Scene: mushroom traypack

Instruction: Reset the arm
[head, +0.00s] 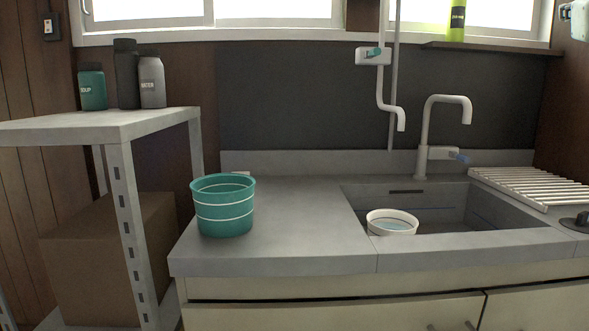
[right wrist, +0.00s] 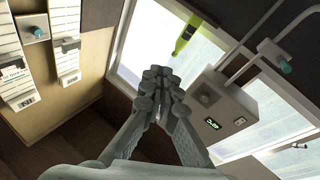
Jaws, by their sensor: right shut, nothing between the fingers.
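My right gripper (right wrist: 158,76) shows in the right wrist view, with its grey fingers together and nothing between them. It points toward a window (right wrist: 150,40) and a wall-mounted box with a green display (right wrist: 212,124), and no contact with either shows. Neither gripper nor arm shows in the head view. My left gripper is in no view.
A teal bucket (head: 224,208) stands on the grey counter (head: 290,245), left of the sink. A white tub (head: 391,230) sits in the sink, near a tap (head: 425,130). A slatted rack (head: 525,185) lies at right. A shelf (head: 110,128) at left holds bottles.

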